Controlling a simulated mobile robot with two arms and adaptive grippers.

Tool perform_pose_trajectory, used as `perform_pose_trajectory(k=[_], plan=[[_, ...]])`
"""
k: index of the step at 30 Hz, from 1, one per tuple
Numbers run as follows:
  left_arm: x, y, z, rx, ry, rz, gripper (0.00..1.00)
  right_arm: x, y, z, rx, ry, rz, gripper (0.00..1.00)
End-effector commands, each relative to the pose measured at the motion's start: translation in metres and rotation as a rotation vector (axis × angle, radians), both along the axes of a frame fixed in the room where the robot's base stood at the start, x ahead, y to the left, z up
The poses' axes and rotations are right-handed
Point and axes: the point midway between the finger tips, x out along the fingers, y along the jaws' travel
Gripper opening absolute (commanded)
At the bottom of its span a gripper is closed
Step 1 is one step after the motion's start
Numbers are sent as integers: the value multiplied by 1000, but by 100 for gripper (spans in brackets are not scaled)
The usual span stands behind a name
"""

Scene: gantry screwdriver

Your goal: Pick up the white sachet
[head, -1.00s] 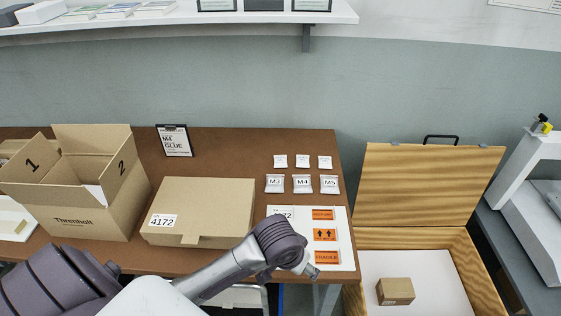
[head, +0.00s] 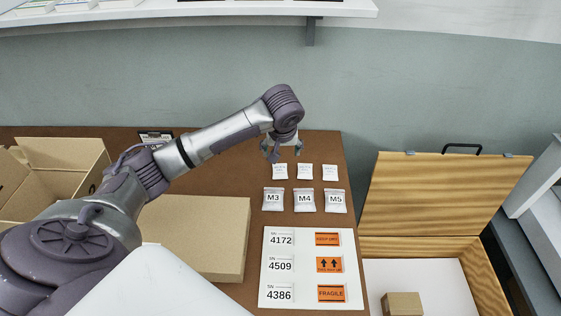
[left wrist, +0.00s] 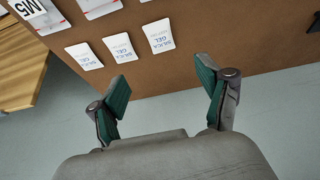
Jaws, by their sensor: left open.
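Three small white sachets lie in a row on the brown table (head: 220,165): a left one (head: 280,171), a middle one (head: 304,171) and a right one (head: 329,171). In the left wrist view they read "silica gel", and the sachet nearest the fingers (left wrist: 158,36) lies just beyond them. My left gripper (head: 285,153) is open and empty, above the table behind the left sachet. In the left wrist view its two green-padded fingers (left wrist: 162,84) are spread apart, with the table edge and floor between and below them. My right gripper is not in view.
Larger bags marked M3 (head: 273,199), M4 (head: 305,200) and M5 (head: 335,200) lie in front of the sachets. A label sheet (head: 303,278), a flat carton (head: 200,225) and an open box (head: 75,165) share the table. A wooden crate (head: 440,195) stands at right.

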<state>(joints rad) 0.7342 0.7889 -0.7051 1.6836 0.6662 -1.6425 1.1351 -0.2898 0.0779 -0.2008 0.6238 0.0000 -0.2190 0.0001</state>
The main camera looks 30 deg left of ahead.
Motion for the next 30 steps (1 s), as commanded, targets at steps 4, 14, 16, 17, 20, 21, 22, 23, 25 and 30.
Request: perform_pose_trajectory(k=[4,14,16,17,20,21,22,23,25,30], plan=[[7,8,-19,-1,3,16,77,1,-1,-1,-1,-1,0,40],[25,19,-71,-1,1,12,77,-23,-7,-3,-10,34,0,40],[26,20,-75,-1,1,11,77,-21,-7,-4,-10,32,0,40],[26,21,-76,0,0,11,77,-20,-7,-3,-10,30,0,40],[29,23,-83,-1,1,11,77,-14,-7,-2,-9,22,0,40],[30,24,-88,0,2,10,77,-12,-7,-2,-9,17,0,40],[31,25,-93,1,3,11,77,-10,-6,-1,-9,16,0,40],[33,26,-97,0,2,10,77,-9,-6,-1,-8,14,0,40],[36,29,-108,0,2,11,77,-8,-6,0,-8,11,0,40],[41,32,-123,0,0,9,77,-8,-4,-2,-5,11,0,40]])
